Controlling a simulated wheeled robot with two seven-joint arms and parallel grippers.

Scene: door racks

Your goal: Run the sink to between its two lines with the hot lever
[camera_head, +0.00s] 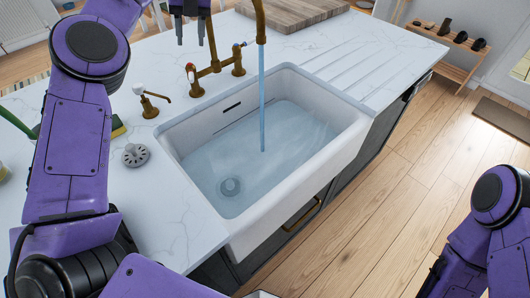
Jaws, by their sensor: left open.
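The white sink (343,139) holds clear water (265,150) over its drain (230,187). A blue stream (262,100) runs from the brass spout (260,22) into it. A thin line (237,121) shows on the sink's back wall below a dark slot; I cannot make out two separate lines or the exact level against them. My left gripper (190,40) is open and empty, above and behind the left handle. My right gripper is out of view.
A brass fitting with a white knob (150,104) and a grey strainer plug (135,155) stand on the counter left of the sink. A wooden board (292,12) lies behind. The ribbed drainer (350,65) is clear. A low rack (455,50) stands far right.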

